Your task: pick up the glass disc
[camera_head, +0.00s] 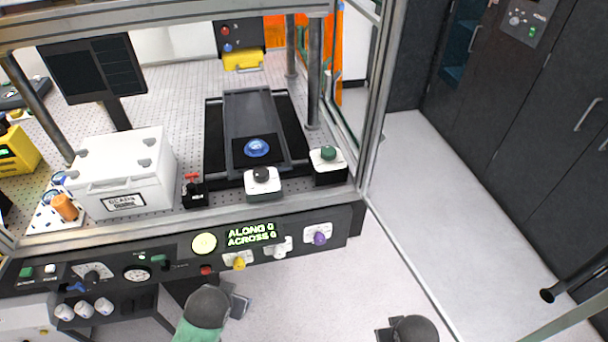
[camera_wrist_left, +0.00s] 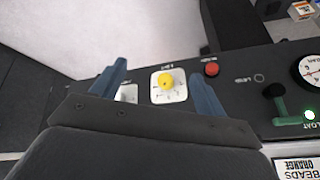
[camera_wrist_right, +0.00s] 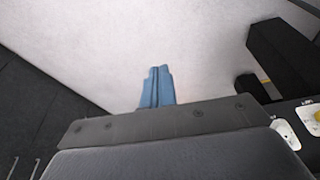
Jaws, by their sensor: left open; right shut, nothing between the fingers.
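A blue glass disc (camera_head: 257,147) lies on the dark sliding stage (camera_head: 253,105) inside the framed bench in the head view. My left gripper (camera_head: 240,302) is outside the bench, below the front panel and well short of the disc. In the left wrist view its fingers (camera_wrist_left: 158,70) are apart and empty, with a yellow knob showing between them. My right gripper (camera_wrist_right: 157,72) is shut and empty over pale floor, low in the head view.
The front panel (camera_head: 345,222) carries yellow, white and purple knobs and a green readout. Two white button boxes with a black (camera_head: 262,183) and a green (camera_head: 328,160) knob stand before the stage. A white box (camera_head: 125,175) stands left. Metal posts and frame bars surround the bench.

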